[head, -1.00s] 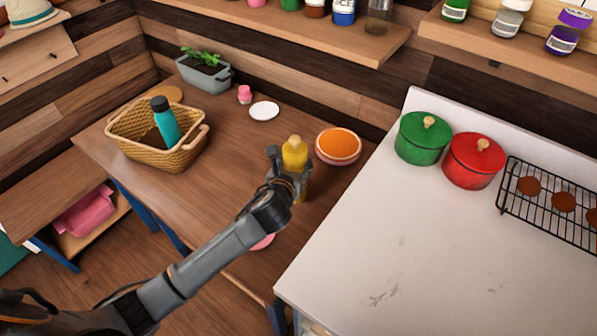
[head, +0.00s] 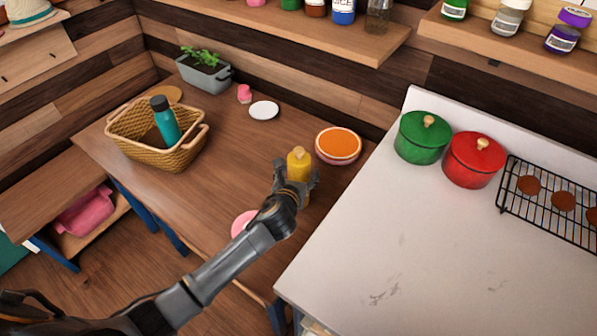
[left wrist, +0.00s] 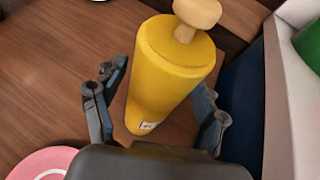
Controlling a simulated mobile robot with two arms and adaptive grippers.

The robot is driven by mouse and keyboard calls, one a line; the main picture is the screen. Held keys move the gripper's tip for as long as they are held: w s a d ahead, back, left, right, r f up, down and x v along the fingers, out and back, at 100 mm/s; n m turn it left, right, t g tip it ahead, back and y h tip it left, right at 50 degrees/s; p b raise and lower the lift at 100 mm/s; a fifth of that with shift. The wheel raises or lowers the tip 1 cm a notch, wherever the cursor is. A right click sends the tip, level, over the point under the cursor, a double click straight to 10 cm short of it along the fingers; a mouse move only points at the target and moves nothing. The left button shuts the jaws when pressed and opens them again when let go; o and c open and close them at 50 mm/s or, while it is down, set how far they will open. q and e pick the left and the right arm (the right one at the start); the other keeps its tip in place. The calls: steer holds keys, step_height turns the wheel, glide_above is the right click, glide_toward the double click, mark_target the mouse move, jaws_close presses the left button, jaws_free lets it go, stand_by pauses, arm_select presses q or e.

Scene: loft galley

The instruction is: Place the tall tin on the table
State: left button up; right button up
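The tall tin (head: 299,160) is yellow with a pale wooden knob on its lid. It stands upright, apparently on the wooden table (head: 225,140), near the side by the white counter. In the left wrist view the tin (left wrist: 165,75) rises between the fingers of my left gripper (left wrist: 158,108). Gaps show between the fingers and the tin, so the gripper is open around it. In the head view my left gripper (head: 297,182) is low beside the tin and hides its lower part. My right gripper is not in view.
An orange-topped bowl (head: 338,144) is close behind the tin. A pink plate (head: 245,222) lies in front, partly behind my arm. A wicker basket (head: 185,158) with a teal bottle is at left. The white counter (head: 400,240) borders the right. Open tabletop lies left of the tin.

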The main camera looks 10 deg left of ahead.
arm_select(q)
steer(key=shift+r, duration=0.2)
steer(key=v, duration=1.2)
